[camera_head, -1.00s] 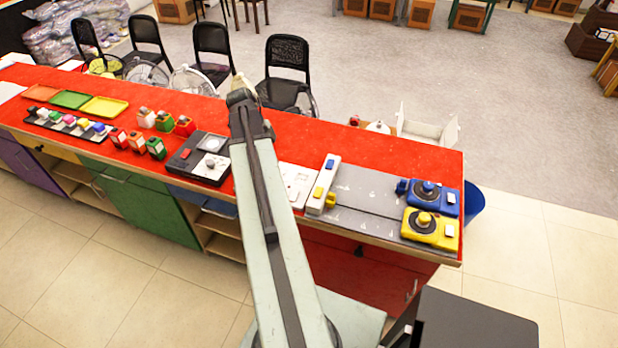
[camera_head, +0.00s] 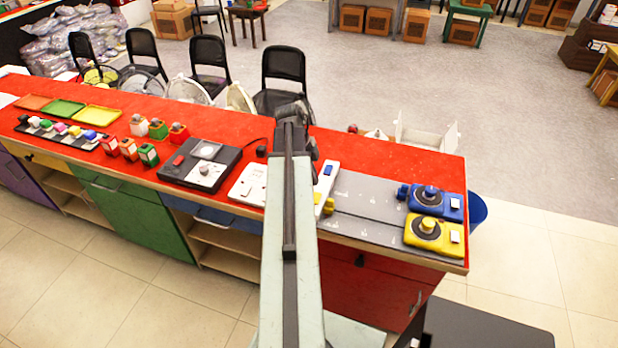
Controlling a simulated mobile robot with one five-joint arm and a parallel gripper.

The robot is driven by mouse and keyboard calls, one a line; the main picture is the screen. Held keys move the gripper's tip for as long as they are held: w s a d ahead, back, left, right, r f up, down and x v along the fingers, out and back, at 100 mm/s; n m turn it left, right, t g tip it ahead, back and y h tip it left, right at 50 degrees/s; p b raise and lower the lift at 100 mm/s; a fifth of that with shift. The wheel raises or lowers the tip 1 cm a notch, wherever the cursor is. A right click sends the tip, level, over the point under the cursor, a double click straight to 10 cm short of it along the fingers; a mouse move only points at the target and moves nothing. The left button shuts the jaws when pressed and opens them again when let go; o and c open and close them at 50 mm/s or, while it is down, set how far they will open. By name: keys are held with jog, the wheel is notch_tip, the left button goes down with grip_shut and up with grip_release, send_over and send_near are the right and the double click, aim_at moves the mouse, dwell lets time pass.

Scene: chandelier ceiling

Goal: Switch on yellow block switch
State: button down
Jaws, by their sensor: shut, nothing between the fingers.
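A yellow block (camera_head: 436,231) with a dark round dial and a small white patch sits at the front right of the counter, in front of a similar blue block (camera_head: 435,202). A white strip (camera_head: 326,182) with a blue switch (camera_head: 328,170) stands at the left end of the grey board; my arm covers part of it. A small yellow block (camera_head: 329,206) sits beside the strip. My gripper (camera_head: 292,112) is at the dark far end of my arm, over the counter's back edge, left of the yellow dial block. It is shut and empty; its fingertips are hard to make out.
The grey board (camera_head: 372,212) lies between the strip and the dial blocks. A white switch plate (camera_head: 250,185) and a black device (camera_head: 172,172) are left of my arm. Black chairs (camera_head: 283,68) stand behind the red counter (camera_head: 380,152). Space above the board is clear.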

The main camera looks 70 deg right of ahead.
aim_at(317, 194)
jog(key=b+x, duration=0.2)
jog(key=w+b+x, duration=0.1)
jog(key=b+x, duration=0.1)
jog(key=x, duration=0.1)
jog(key=shift+d+f, duration=0.15)
jog(key=shift+f, duration=0.25)
jog(key=shift+d+f+b, duration=0.3)
jog(key=shift+f+b, duration=0.35)
jog(key=shift+b, duration=0.15)
jog(key=shift+r, duration=0.15)
jog(key=shift+a, duration=0.15)
